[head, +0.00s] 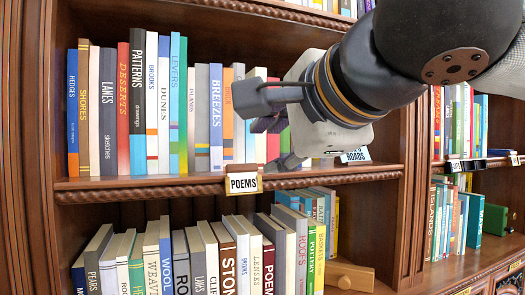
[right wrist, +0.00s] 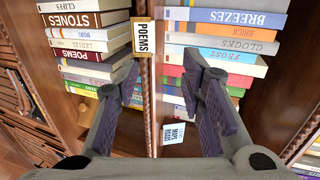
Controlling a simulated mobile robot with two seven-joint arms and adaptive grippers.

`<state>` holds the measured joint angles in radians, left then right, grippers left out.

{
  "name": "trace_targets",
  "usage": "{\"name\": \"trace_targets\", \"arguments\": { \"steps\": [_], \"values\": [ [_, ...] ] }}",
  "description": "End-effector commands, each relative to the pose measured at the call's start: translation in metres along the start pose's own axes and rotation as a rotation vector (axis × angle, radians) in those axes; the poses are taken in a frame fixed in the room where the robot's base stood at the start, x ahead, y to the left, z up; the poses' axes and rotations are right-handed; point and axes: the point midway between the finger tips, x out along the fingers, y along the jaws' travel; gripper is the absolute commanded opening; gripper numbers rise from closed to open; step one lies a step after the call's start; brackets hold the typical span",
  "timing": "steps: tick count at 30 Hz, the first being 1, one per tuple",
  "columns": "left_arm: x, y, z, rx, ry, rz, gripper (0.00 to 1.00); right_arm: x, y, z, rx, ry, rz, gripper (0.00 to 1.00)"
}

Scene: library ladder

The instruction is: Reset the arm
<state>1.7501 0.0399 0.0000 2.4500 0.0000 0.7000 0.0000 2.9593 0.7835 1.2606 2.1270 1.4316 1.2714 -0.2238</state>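My right arm (head: 400,60) reaches in from the upper right in the head view, in front of the upper shelf of books. My right gripper (head: 292,160) is mostly hidden behind its own wrist there. In the right wrist view the right gripper (right wrist: 161,60) is open, with its two dark fingers wide apart and nothing between them. It points at the shelf edge near the POEMS label (right wrist: 143,38), which also shows in the head view (head: 243,181). I cannot tell the exact gap to the shelf. My left gripper is in neither view.
Upright books fill the upper shelf (head: 150,183) and the lower shelf. A wooden block (head: 350,275) stands at the lower row's right end. A wooden upright (head: 413,190) divides the bays.

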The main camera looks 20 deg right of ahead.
Motion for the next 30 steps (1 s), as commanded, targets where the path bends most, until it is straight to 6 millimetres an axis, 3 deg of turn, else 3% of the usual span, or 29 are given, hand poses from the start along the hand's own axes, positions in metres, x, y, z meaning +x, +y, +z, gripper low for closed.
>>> {"name": "trace_targets", "arguments": {
  "steps": [14, 17, 20, 21, 23, 24, 26, 27, 29, 30],
  "values": [
    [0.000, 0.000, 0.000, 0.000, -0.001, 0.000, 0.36, 0.001, 0.001, 0.000, -0.001, 0.000, 0.001, 0.36],
    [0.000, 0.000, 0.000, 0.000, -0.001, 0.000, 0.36, 0.024, 0.018, 0.002, -0.040, 0.017, 0.033, 0.36],
    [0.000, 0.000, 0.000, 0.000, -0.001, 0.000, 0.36, 0.080, 0.073, 0.005, -0.164, 0.046, 0.114, 0.36],
    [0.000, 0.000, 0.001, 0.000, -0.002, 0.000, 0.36, 0.105, 0.106, 0.006, -0.231, 0.050, 0.156, 0.36],
    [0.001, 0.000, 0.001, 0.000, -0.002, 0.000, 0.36, 0.135, 0.160, 0.007, -0.339, 0.040, 0.221, 0.36],
    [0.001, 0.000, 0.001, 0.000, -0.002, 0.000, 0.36, 0.150, 0.197, 0.008, -0.411, 0.023, 0.264, 0.36],
    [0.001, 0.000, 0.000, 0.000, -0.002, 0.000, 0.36, 0.165, 0.255, 0.009, -0.518, -0.016, 0.331, 0.36],
    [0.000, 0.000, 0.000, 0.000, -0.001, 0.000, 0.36, 0.170, 0.294, 0.009, -0.589, -0.052, 0.378, 0.36],
    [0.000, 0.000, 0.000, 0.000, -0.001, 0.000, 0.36, 0.169, 0.354, 0.008, -0.690, -0.119, 0.452, 0.36],
    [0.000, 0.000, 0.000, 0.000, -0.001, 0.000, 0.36, 0.164, 0.394, 0.006, -0.756, -0.171, 0.502, 0.36]
  ]
}}
